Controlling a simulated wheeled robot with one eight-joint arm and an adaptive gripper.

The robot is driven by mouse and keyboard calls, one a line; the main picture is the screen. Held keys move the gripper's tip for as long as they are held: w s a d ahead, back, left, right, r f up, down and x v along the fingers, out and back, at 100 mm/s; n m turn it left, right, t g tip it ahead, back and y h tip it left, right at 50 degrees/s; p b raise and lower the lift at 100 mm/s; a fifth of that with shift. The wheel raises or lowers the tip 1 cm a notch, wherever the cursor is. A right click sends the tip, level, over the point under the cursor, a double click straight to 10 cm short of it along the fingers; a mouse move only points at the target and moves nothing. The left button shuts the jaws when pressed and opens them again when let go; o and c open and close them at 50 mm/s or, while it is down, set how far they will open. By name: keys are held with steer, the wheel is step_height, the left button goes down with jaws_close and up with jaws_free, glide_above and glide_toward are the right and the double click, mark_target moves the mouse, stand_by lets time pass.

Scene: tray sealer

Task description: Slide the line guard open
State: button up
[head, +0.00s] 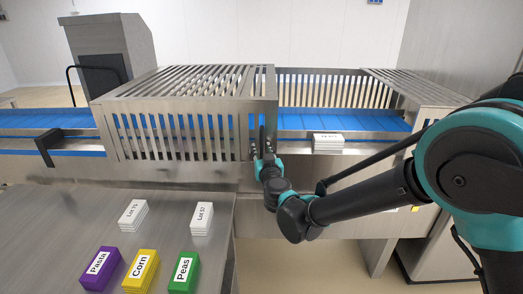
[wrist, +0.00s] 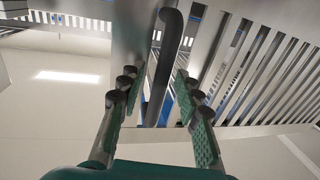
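The line guard (head: 190,133) is a slatted steel cover over the left and middle part of the blue conveyor in the head view. Its slats also show in the wrist view (wrist: 265,70). A dark curved handle (wrist: 167,60) runs upright in the wrist view, between my two fingers. My gripper (head: 264,152) is at the guard's right front end. In the wrist view my gripper (wrist: 158,88) is open, with a finger on each side of the handle and visible gaps to it. In the head view the handle is hard to separate from my dark fingers.
The blue conveyor (head: 340,119) is uncovered from above right of the guard. A white label stack (head: 328,141) sits on the ledge there. The front-left table (head: 60,220) holds two white stacks and purple, yellow and green blocks. A grey console (head: 112,50) stands back left.

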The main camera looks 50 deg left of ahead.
steer(key=v, duration=1.2)
steer(key=shift+a, duration=0.1)
steer(key=w+d+r+h, duration=0.1)
steer(key=w+d+r, duration=0.1)
steer(key=w+d, duration=0.85)
steer(key=w+d+r, duration=0.2)
steer(key=w+d, duration=0.8)
steer(key=w, duration=0.2)
steer(key=w+d+f+m+g+h, duration=0.1)
steer(key=w+d+f+m+h, duration=0.2)
steer(key=d, duration=0.8)
steer(key=w+d+f+h, duration=0.1)
steer(key=d+f+h, duration=0.3)
steer(key=d, duration=0.7)
steer(key=s+d+f+m+g+h, duration=0.1)
steer(key=s+d+f+m+h, duration=0.1)
steer(key=d, duration=0.8)
steer(key=s+d+f+m+g+h, duration=0.1)
steer(key=s+d+f+m+h, duration=0.2)
steer(key=d+f, duration=0.4)
steer(key=s+d+f+m+g+h, duration=0.1)
steer(key=s+d+f+m, duration=0.3)
steer(key=d, duration=0.9)
steer(key=shift+s+d+f+g+h, duration=0.2)
steer(key=shift+s+g+h, duration=0.1)
steer(key=shift+s+h, duration=0.8)
